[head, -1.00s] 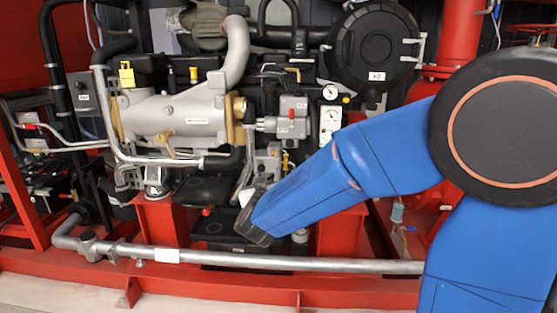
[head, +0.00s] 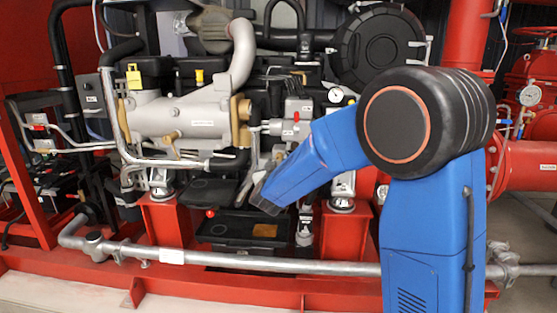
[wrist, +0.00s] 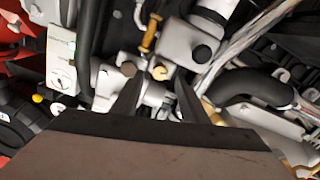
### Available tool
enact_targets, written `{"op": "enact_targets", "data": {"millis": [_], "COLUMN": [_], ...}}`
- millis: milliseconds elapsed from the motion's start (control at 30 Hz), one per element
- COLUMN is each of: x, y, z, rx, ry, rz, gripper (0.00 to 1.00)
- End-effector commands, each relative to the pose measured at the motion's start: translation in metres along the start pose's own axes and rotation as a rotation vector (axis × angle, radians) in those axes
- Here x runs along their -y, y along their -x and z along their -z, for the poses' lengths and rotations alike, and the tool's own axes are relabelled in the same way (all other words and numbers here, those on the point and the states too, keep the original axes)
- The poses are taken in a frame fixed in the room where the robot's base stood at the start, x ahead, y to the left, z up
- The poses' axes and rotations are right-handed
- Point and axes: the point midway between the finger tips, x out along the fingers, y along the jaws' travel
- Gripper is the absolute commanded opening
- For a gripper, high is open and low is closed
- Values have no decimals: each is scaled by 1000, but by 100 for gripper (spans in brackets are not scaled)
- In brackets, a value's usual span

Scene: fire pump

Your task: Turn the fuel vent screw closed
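In the wrist view, my gripper (wrist: 159,82) shows two dark fingers with a gap between them, and nothing is held. A small round brass-coloured screw head (wrist: 160,73) shows between and just beyond the fingertips, on a pale metal housing. It may be the fuel vent screw, but no label confirms it. A darker round knob (wrist: 128,69) sits just left of it. In the head view, my gripper (head: 253,178) is at the engine, below the grey box with a red mark (head: 292,125). The screw cannot be made out there.
A brass fitting (wrist: 151,34) stands above the screw, and a black hose (wrist: 250,85) curves to the right. In the head view, a silver pipe (head: 250,263) crosses low in front. A black round housing (head: 380,48) is at the upper right. Pipes and cables crowd the gripper.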

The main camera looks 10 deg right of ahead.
Motion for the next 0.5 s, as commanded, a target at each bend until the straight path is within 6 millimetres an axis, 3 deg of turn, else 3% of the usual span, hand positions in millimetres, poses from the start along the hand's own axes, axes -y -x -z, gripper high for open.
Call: {"op": "enact_targets", "data": {"millis": [200, 500], "x": [0, 0], "y": [-27, -37], "z": [0, 0], "rx": [0, 0], "ry": [0, -1], "rz": [-1, 0], "gripper": [40, 40]}}
